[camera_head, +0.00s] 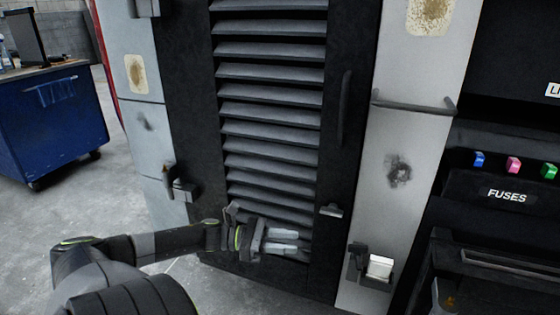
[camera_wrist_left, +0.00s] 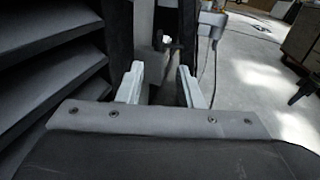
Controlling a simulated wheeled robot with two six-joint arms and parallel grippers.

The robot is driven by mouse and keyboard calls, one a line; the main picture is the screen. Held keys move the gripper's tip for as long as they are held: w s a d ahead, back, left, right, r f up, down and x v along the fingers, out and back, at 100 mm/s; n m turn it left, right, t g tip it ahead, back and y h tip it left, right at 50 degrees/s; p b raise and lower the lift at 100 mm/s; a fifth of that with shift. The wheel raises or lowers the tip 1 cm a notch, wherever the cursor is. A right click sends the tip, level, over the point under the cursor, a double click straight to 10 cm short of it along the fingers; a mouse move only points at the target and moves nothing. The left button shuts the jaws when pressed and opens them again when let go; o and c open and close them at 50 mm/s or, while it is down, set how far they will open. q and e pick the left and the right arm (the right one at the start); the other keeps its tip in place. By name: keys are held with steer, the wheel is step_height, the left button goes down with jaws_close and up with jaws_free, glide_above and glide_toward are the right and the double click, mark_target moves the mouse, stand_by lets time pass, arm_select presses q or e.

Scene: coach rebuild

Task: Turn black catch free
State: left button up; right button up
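A small dark catch (camera_head: 331,210) sits on the right edge of the black louvred door (camera_head: 268,130), below its long vertical handle (camera_head: 344,108). Its exact turn is too small to tell. My left gripper (camera_head: 297,241) is in front of the lower louvres, left of and a little below the catch, apart from it. In the left wrist view its two pale fingers (camera_wrist_left: 160,85) are spread with nothing held between them. My right gripper is not in view.
A fuse panel (camera_head: 507,196) is at right. A blue cart (camera_head: 50,120) stands at left; floor between is clear.

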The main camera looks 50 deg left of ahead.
arm_select(q)
steer(key=shift+s+a, duration=0.5)
